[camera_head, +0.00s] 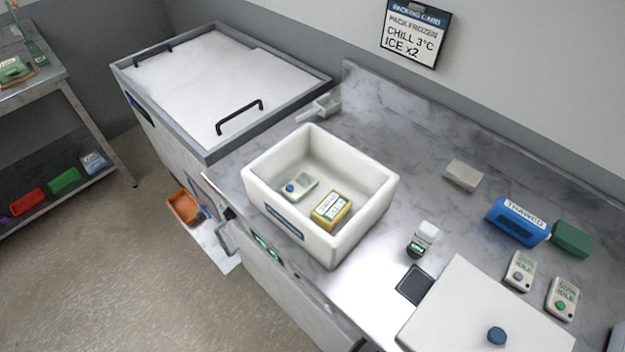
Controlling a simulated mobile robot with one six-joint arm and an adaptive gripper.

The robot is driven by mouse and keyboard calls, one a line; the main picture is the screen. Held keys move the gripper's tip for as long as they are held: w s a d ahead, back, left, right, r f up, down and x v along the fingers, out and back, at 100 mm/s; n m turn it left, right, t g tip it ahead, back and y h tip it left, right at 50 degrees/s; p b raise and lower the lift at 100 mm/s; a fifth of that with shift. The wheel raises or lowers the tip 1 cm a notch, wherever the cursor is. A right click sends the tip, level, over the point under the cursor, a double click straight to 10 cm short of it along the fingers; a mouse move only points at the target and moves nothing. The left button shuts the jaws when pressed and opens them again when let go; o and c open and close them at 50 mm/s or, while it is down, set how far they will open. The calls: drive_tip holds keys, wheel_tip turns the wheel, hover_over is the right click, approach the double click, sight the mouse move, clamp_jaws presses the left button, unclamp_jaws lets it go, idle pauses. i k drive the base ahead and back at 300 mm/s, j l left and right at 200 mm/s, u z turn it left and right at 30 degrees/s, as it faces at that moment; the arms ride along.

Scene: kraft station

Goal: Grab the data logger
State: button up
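Two small pale devices with dark lettering that appears to read "IDLE" lie on the counter at the right. One has a grey-blue button (519,271) and the other a green button (563,298). A similar pale device with a blue button (300,186) lies inside the white foam box (272,212). These look like data loggers, but I cannot tell which one the task names. My gripper is not in view.
The foam box also holds a yellow pack (331,210). A small white-capped bottle (423,240), dark square pad (414,285), white lid (470,315), blue "THAWED" pack (517,222), green block (572,239) and grey block (462,175) occupy the counter. A chest freezer (205,85) stands left.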

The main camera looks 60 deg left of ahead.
sight(303, 182)
drive_tip(key=u, duration=2.25)
drive_tip(key=j+z, duration=0.1)
drive_tip(key=z, duration=0.3)
drive_tip(key=i+j+z, duration=0.1)
drive_tip(key=z, duration=0.35)
drive_tip(key=j+z, duration=0.15)
drive_tip(key=z, duration=0.25)
drive_tip(key=i+j+z, duration=0.1)
drive_tip(key=z, duration=0.35)
drive_tip(key=j+z, duration=0.15)
drive_tip(key=j, duration=0.4)
drive_tip(key=j+z, duration=0.15)
drive_tip(key=j, duration=0.45)
drive_tip(key=k+j+z, duration=0.2)
drive_tip(key=j, duration=0.35)
drive_tip(key=j+z, duration=0.15)
drive_tip(key=j, duration=0.4)
